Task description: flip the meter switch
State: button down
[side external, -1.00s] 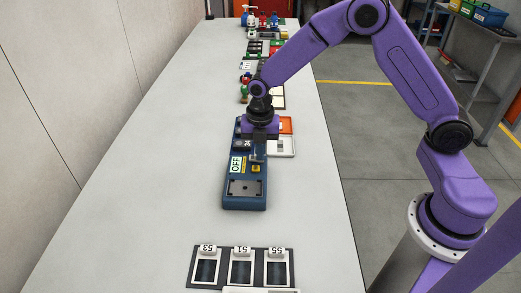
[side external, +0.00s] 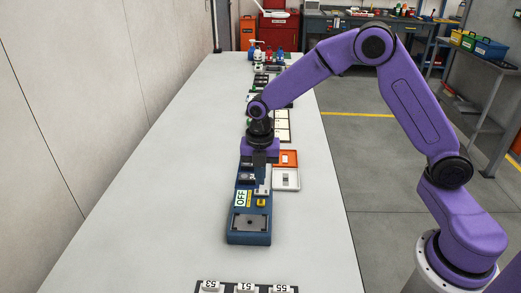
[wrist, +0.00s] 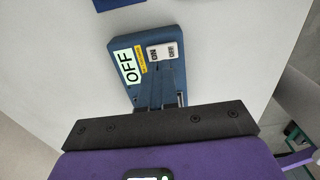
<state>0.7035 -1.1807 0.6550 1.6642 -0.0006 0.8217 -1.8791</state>
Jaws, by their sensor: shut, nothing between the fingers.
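The meter (side external: 249,238) is a long blue unit on the white table, with a white OFF label (side external: 242,198) and a yellow part. In the wrist view the meter (wrist: 118,45) shows its OFF label (wrist: 130,67) and a white switch plate (wrist: 164,50) marked ON and OFF.
An orange tray (side external: 285,153) and a white switch box (side external: 286,184) stand close on the right of the meter. Numbered frames (side external: 246,289) lie at the near end. Bottles (side external: 255,48) and other items line the far end. The table's left side is clear.

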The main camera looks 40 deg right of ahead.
aim_at(257, 191)
notch_tip(257, 191, up, 11)
dwell(0.3)
jog(key=shift+w+f, duration=0.1)
jog(key=shift+w+a, duration=0.25)
dwell(0.4)
notch_tip(257, 191, down, 13)
jog(key=shift+f, duration=0.5)
dwell(0.4)
